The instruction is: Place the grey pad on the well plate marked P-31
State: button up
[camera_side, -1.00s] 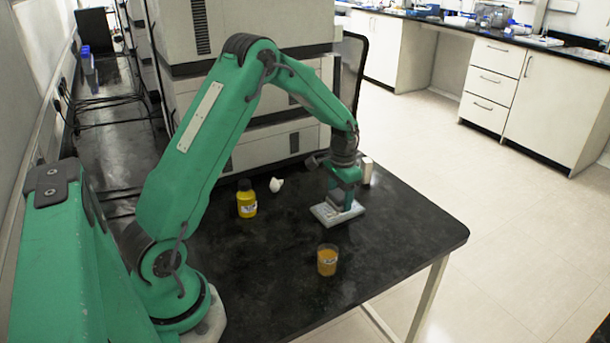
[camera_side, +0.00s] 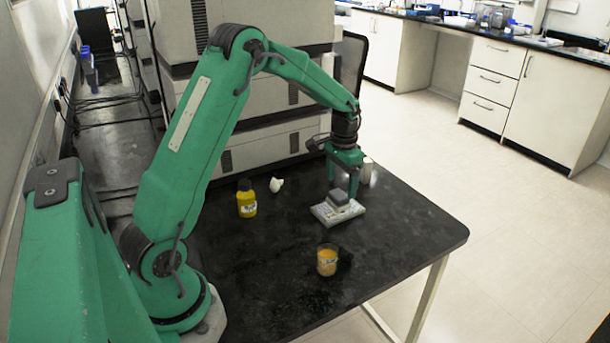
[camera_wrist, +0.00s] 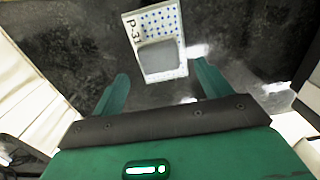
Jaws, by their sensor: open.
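The grey pad (camera_side: 338,197) lies on the white well plate (camera_side: 325,217) on the black table. In the wrist view the pad (camera_wrist: 159,56) covers the lower part of the plate's top, and the plate's blue wells (camera_wrist: 160,21) and the label P-31 (camera_wrist: 133,31) show beside it. My gripper (camera_side: 342,182) is open just above the pad, with its fingers apart from it. In the wrist view my gripper's fingers (camera_wrist: 163,80) are spread wide with nothing between the tips.
A yellow bottle (camera_side: 246,199) and a small white object (camera_side: 276,185) stand to the left of the plate. A beaker of orange liquid (camera_side: 327,260) stands in front. A pale cylinder (camera_side: 366,171) stands behind. The table's right part is clear.

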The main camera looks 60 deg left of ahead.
aim_at(340, 195)
notch_tip(340, 195, up, 7)
dwell(0.4)
jog(key=shift+r, duration=0.2)
dwell(0.3)
jog(key=s+d+r+t, duration=0.3)
jog(key=s+d+r, duration=0.6)
jog(key=s+r, duration=0.15)
jog(key=s+d+f+t, duration=0.1)
jog(key=s+d, duration=0.4)
jog(key=s, duration=0.9)
jog(key=shift+s+d+t, duration=0.25)
jog(key=shift+t, duration=0.55)
